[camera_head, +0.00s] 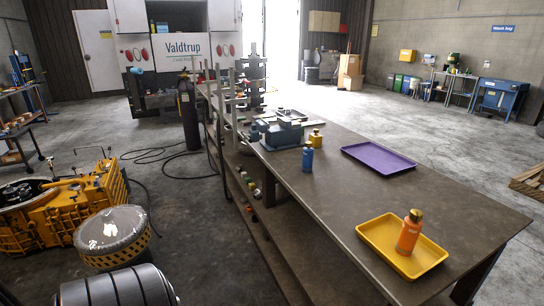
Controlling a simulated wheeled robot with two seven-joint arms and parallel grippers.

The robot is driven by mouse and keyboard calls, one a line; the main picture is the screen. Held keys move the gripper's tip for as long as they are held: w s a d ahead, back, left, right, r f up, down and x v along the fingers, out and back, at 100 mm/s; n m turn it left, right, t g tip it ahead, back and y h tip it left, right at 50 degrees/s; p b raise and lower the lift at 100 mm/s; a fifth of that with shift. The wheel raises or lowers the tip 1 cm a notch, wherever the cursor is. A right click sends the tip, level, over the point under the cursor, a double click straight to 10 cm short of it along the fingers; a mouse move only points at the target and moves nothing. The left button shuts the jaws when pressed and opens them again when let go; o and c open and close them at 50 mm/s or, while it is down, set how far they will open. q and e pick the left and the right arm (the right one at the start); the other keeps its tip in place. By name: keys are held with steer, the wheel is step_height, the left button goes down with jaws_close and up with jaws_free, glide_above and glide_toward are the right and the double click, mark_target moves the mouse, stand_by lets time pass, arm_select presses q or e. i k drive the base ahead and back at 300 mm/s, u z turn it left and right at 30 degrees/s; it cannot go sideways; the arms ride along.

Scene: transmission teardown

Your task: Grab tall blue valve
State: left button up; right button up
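A small upright blue bottle-shaped piece (308,158) stands on the long brown table, just in front of a blue-grey machine block. It is the clearest tall blue thing in view; the picture is too small to tell for sure that it is the valve. A smaller dark blue piece (254,133) stands at the left of the block. Neither of my grippers is in view.
The long table (330,200) holds the machine block (281,134), a small yellow piece (315,137), an empty purple tray (378,158) and a yellow tray (372,233) with an orange bottle (409,232). Yellow machinery (62,208) stands left.

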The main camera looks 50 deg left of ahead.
mark_target(308, 154)
steer(key=u, duration=1.3)
steer(key=k, duration=0.65)
steer(key=u, duration=0.35)
steer(key=i, duration=1.45)
steer(key=z, duration=0.75)
